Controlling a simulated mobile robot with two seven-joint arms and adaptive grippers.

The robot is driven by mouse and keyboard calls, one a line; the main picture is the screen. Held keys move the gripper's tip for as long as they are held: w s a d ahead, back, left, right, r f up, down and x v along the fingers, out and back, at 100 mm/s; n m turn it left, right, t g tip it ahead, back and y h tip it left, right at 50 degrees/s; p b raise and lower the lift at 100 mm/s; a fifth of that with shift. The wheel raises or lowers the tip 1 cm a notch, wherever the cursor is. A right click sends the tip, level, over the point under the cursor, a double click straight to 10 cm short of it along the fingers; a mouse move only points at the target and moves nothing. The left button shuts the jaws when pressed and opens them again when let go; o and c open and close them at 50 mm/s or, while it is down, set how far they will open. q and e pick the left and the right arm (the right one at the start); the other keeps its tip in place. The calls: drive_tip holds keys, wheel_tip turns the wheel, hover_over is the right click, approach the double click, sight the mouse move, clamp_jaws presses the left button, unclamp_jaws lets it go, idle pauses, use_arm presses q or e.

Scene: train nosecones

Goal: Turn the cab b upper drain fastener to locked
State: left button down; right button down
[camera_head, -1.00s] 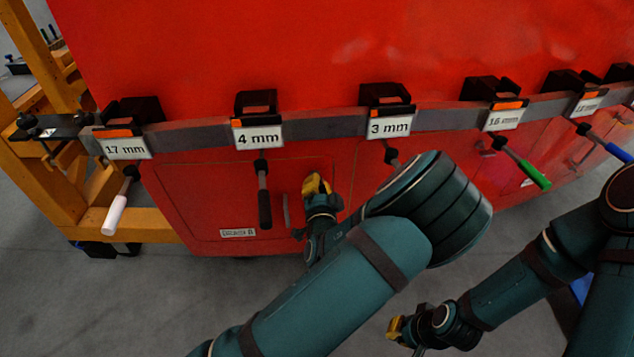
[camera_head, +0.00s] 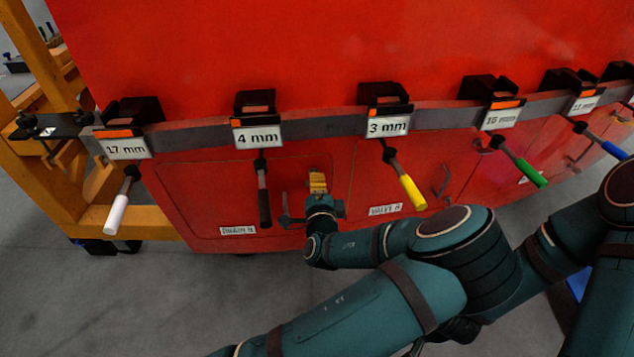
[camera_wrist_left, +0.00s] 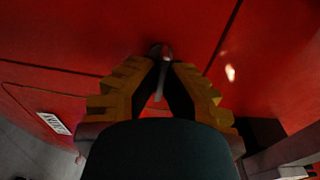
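My left gripper (camera_head: 318,180), with yellow fingers, is at the red panel by the right edge of the hatch (camera_head: 200,190) with the small white label. In the left wrist view its fingers (camera_wrist_left: 166,70) are apart. A small grey fastener (camera_wrist_left: 161,53) with a thin lever hanging from it sits between the fingertips, against the red surface. I cannot tell whether either finger touches it. In the head view the fastener is hidden behind the gripper, so its exact turn does not show there. My right gripper is not visible; my left arm covers that area.
A grey rail (camera_head: 200,137) crosses above the hatch, carrying tool holders labelled by size. A black-handled tool (camera_head: 264,205) hangs left of the gripper and a yellow-handled one (camera_head: 411,192) right of it. A grey handle (camera_head: 441,182) sticks out farther right.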

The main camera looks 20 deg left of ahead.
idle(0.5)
use_arm(q)
drive_tip(key=c, duration=1.1)
unclamp_jaws()
drive_tip(key=shift+a, duration=0.1)
drive_tip(key=v, duration=0.7)
drive_tip(key=shift+s, duration=0.2)
drive_tip(key=shift+d, duration=0.2)
